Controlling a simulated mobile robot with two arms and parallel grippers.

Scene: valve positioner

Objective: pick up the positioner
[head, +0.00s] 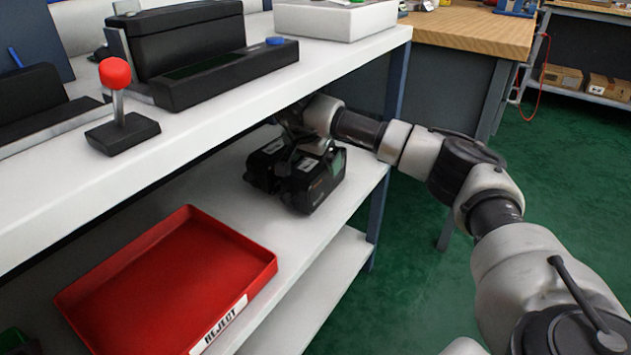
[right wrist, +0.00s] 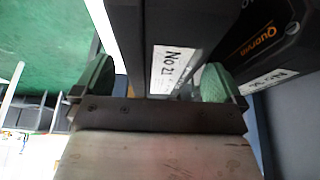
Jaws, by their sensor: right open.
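Two black boxy positioners stand side by side on the middle shelf in the head view, a left one (head: 264,166) and a right one (head: 313,184). My right gripper (head: 314,156) is at them from above and behind, partly hidden by dark parts. In the right wrist view, my right gripper (right wrist: 157,85) is open, with a green pad on each finger. A dark box with a "No21" label (right wrist: 172,68) shows between the fingers. Another black unit with "Quorvin" lettering (right wrist: 262,38) is just right of it. I cannot tell whether the pads touch the box.
A red reject tray (head: 165,285) lies on the same shelf, to the left. The white upper shelf (head: 215,120) overhangs close to my right arm and carries black equipment and a red-knobbed lever (head: 118,110). A blue post (head: 391,90) stands right beside the arm.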

